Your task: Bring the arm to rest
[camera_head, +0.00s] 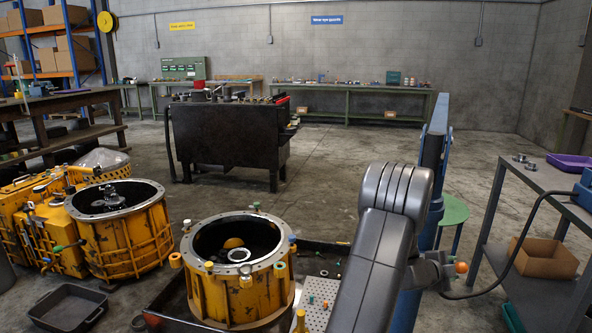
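My grey arm (385,240) rises from the bottom edge right of centre and bends at a rounded elbow. Beside its right edge a dark grey mechanism (430,272) shows in part, with an orange ball (461,267) at its right side. It may be the end of my arm, but I cannot make out fingertips or anything held. A yellow ring-shaped transmission housing (240,300) stands open at the top in front, left of my arm. Colour-capped pieces stand around its rim, and a metal ring and an orange-yellow part lie inside.
A second yellow housing (118,245) and yellow casings (45,235) stand at left, by a black tray (68,308). A blue post (433,160) rises behind my arm. A grey bench (550,182) with a cable is at right. A dark workstation (228,137) stands beyond open floor.

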